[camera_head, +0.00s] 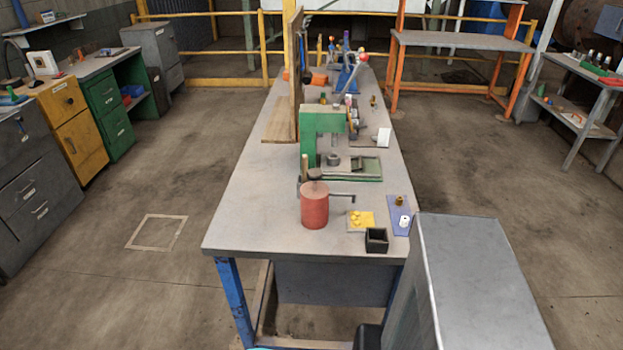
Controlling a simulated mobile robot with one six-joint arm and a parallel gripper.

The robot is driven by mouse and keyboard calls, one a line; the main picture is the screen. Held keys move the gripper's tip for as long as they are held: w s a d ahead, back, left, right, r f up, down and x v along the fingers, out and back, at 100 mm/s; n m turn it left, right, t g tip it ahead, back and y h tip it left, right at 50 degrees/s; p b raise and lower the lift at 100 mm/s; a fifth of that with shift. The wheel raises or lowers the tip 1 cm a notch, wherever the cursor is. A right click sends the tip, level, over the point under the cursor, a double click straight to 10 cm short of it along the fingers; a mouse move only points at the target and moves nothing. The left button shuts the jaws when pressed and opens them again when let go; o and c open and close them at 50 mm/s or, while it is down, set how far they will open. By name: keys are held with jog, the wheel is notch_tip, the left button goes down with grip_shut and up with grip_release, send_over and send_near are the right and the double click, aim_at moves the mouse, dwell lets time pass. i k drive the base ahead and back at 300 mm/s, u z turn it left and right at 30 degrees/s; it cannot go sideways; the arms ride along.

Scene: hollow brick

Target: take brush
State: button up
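I cannot make out a brush for certain in the head view. A long grey workbench (255,215) runs away from me down the middle. A red cylinder (314,208) with a dark top and a thin side handle stands near its front end. Thin brownish upright pieces show just behind the cylinder, too small to identify. Beyond it is a green machine (309,140) on a green base. My gripper is not in view, so its hold cannot be seen.
A yellow card with yellow bits (361,219), a small black open box (376,240) and a blue mat (399,215) lie at the bench's front right. A tall brown board (295,75) stands further back. Floor left of the bench is clear.

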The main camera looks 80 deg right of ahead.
aim_at(305, 157)
jog(key=z, duration=0.45)
jog(key=i, duration=0.95)
jog(key=z, duration=4.85)
jog(key=i, duration=0.1)
jog(key=u, duration=3.6)
